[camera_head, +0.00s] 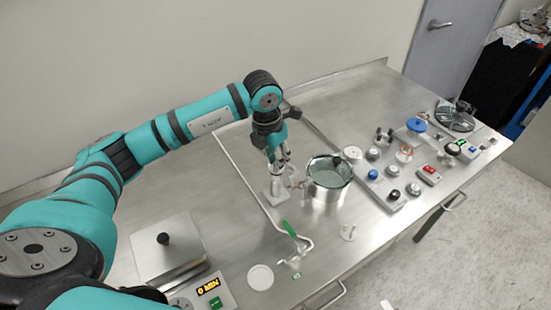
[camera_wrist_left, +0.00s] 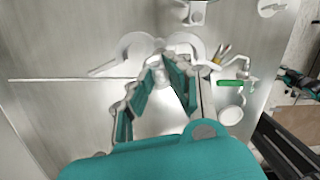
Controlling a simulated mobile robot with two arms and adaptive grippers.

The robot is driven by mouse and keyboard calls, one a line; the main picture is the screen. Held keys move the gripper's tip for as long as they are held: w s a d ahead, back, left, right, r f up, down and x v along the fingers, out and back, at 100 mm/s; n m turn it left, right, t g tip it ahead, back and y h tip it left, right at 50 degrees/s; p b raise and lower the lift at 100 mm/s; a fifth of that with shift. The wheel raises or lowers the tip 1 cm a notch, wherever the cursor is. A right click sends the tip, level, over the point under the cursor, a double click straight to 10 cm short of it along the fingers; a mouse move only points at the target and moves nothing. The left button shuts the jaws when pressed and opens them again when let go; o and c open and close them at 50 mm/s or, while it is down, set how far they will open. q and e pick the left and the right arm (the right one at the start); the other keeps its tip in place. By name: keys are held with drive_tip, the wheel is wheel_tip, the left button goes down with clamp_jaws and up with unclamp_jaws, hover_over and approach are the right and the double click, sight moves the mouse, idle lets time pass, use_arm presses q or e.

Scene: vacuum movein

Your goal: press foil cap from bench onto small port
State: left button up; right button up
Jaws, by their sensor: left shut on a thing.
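My left gripper (camera_head: 281,168) reaches down over the middle of the steel bench (camera_head: 345,105). In the left wrist view its fingers (camera_wrist_left: 168,65) close in on a small pale thing at their tips. The fingers largely hide it, so I cannot tell for certain that it is the foil cap. A pale upright block (camera_head: 275,193) stands just below the fingertips, beside a round metal vessel (camera_head: 327,191) with a dark top. Small fittings show on the vessel's left side. I cannot tell which is the small port. My right gripper is not in view.
A green-handled bent tube (camera_head: 290,229) and a white disc (camera_head: 261,277) lie toward the front edge. A small white piece (camera_head: 348,232) is right of them. A panel with several knobs (camera_head: 393,193) fills the right.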

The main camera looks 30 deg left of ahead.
use_arm(q)
drive_tip(key=shift+f+b, duration=0.5)
drive_tip(key=shift+f, duration=0.05)
idle(0.9)
drive_tip(key=o, duration=0.8)
drive_tip(key=r, duration=0.4)
drive_tip(key=s+r, duration=0.1)
drive_tip(key=r, duration=0.7)
drive_tip(key=shift+s+a, duration=0.25)
drive_tip(key=shift+a, duration=0.15)
drive_tip(key=shift+f, duration=0.1)
